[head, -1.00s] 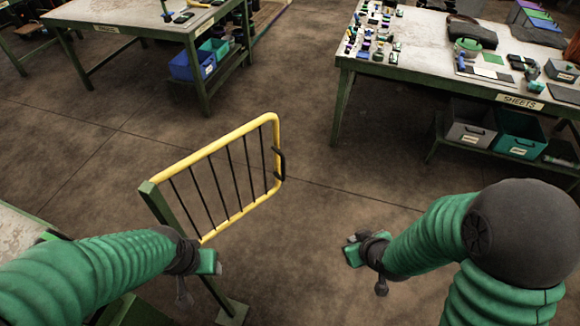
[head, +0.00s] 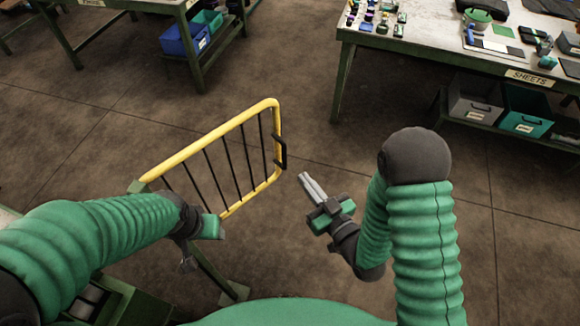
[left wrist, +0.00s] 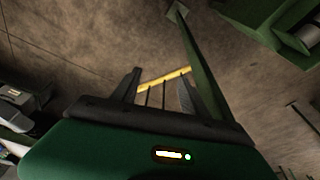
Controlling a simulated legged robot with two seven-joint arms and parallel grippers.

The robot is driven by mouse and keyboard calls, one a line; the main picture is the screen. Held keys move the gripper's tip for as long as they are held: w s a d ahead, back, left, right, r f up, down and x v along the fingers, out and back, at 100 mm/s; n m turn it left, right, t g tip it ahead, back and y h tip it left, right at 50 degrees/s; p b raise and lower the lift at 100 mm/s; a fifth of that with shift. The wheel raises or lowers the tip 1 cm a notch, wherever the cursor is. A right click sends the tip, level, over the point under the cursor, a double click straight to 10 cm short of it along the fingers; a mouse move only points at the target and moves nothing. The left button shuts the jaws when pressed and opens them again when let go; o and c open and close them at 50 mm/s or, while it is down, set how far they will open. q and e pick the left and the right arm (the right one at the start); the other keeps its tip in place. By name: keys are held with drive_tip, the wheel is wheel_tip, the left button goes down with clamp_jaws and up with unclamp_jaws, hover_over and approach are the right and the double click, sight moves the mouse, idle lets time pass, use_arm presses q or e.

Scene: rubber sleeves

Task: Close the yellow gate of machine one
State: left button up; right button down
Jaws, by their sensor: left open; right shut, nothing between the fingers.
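The yellow gate (head: 213,146) stands open on its green post, a yellow frame with black bars, reaching out to the right over the floor. Its black handle (head: 281,152) is at the free right end. My right gripper (head: 306,180) is shut and empty, just right of the handle and apart from it, pointing up and left.
The green post (left wrist: 200,62) stands close to my left gripper. A table marked SHEETS (head: 440,50) with bins below is at the back right. Another table with blue and teal bins (head: 185,38) is at the back left. The floor (head: 330,110) between is clear.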

sight(285, 154)
use_arm(q)
drive_tip(key=f, duration=0.1)
drive_tip(key=f+b, duration=0.1)
drive_tip(key=shift+s+f, duration=0.2)
drive_tip(key=shift+f, duration=0.2)
use_arm(e)
drive_tip(key=x, duration=0.8)
drive_tip(key=shift+r, duration=0.15)
use_arm(q)
drive_tip(key=shift+d, duration=0.1)
